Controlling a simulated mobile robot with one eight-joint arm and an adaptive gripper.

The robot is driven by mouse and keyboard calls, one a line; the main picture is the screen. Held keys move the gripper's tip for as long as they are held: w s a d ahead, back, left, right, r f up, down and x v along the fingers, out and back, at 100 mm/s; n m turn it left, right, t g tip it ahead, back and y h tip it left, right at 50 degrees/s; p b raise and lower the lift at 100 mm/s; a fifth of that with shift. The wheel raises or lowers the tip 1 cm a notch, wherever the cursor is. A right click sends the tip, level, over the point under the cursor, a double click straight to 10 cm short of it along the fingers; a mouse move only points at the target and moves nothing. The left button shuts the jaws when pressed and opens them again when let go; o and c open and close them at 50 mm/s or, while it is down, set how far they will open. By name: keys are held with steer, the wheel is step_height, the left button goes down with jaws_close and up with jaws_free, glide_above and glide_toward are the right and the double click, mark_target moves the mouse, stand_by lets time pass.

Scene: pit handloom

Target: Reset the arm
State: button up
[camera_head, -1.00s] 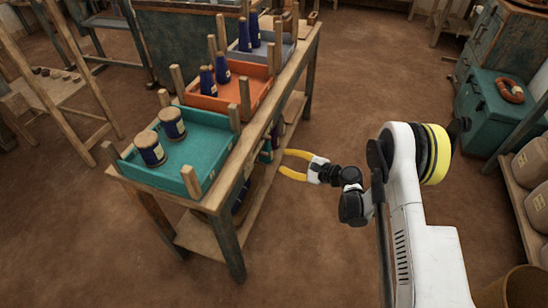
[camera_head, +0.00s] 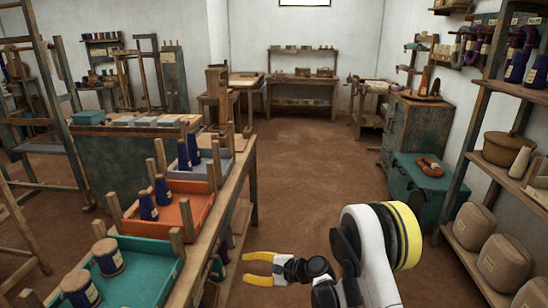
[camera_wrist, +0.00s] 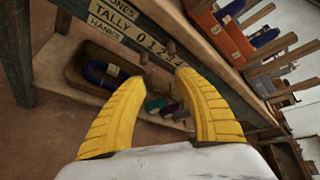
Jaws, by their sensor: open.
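My gripper (camera_head: 246,268) has yellow fingers and is at the lower middle of the head view, over the floor just right of the long wooden table (camera_head: 222,196). Its fingers are apart with nothing between them. In the wrist view my gripper (camera_wrist: 163,108) also shows open and empty. Beyond it there are the table's edge with a tally plate (camera_wrist: 125,30) and a lower shelf (camera_wrist: 60,65). My white arm is bent at the lower right of the head view.
On the table stand a teal tray (camera_head: 150,248) with two spools, an orange tray (camera_head: 190,214) with two dark cones and a grey tray. A teal chest (camera_head: 408,200) and shelving with sacks (camera_head: 504,262) stand on the right. The floor (camera_head: 300,175) between is clear.

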steer(key=s+d+r+n+h, duration=0.3)
steer(key=s+d+r, duration=0.3)
steer(key=r, duration=0.4)
steer(key=s+d+r+n+h, duration=0.3)
steer(key=d+r, duration=0.4)
steer(key=r, duration=0.4)
steer(key=s+d+r+n+h, duration=0.1)
steer(key=s+d+n+h, duration=0.1)
steer(key=s+d, duration=0.5)
steer(key=s+d+r+n+t+h, duration=0.1)
steer(key=s+d+n+h, duration=0.2)
steer(key=s+d, duration=0.5)
steer(key=s+h, duration=0.1)
steer(key=s, duration=0.6)
steer(key=shift+r+n+h, duration=0.3)
